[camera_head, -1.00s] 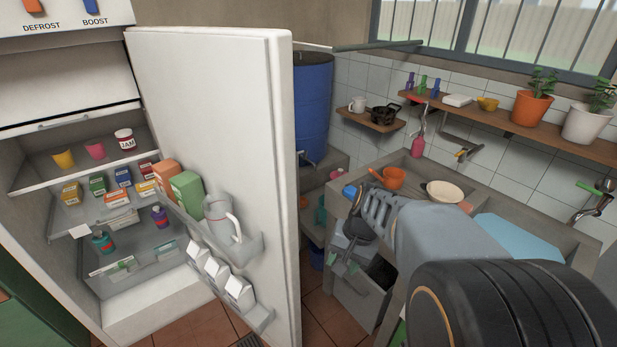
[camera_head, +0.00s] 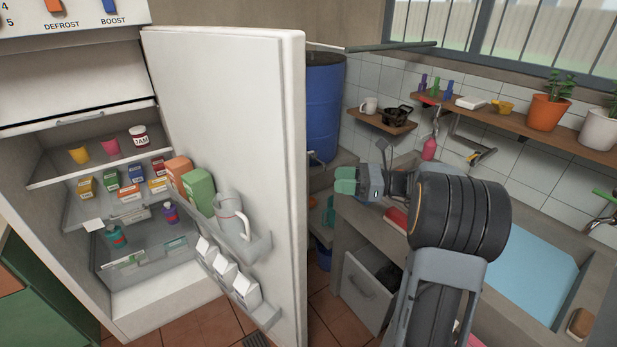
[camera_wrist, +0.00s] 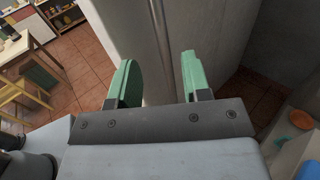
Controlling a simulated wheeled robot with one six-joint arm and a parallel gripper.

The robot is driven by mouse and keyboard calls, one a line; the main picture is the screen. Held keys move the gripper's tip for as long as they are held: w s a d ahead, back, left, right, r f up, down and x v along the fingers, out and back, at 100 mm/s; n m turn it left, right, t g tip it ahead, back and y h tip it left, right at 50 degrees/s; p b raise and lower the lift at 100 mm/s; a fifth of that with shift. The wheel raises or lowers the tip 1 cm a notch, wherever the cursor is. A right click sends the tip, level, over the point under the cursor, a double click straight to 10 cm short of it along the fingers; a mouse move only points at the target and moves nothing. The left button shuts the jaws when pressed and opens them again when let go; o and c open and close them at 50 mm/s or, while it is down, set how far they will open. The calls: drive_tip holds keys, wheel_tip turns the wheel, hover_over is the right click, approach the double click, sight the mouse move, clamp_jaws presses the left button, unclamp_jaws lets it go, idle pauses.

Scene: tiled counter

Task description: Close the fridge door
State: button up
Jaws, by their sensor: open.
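The fridge door (camera_head: 225,110) stands wide open in the head view, its inner side with filled shelves facing me. The fridge body (camera_head: 65,150) is on the left with its shelves exposed. My gripper (camera_head: 345,180) is to the right of the door's free edge, apart from it in the head view, with green fingertips pointing left. In the wrist view my gripper (camera_wrist: 157,82) has its two green fingers spread with nothing between them. A pale upright panel with a vertical edge, seemingly the fridge door (camera_wrist: 130,35), lies beyond the fingers. The exact gap to it cannot be told.
Door shelves hold a white jug (camera_head: 232,217), cartons and boxes. A blue barrel (camera_head: 325,105) stands behind the door. The counter with a light blue sink (camera_head: 535,265) and an open drawer (camera_head: 368,288) are on the right. Tiled floor shows between door and drawer.

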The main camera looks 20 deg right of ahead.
drive_tip(key=x, duration=0.8)
drive_tip(key=shift+a+p, duration=0.35)
drive_tip(key=shift+p, duration=0.05)
drive_tip(key=shift+w, duration=0.1)
drive_tip(key=shift+c, duration=0.2)
clamp_jaws()
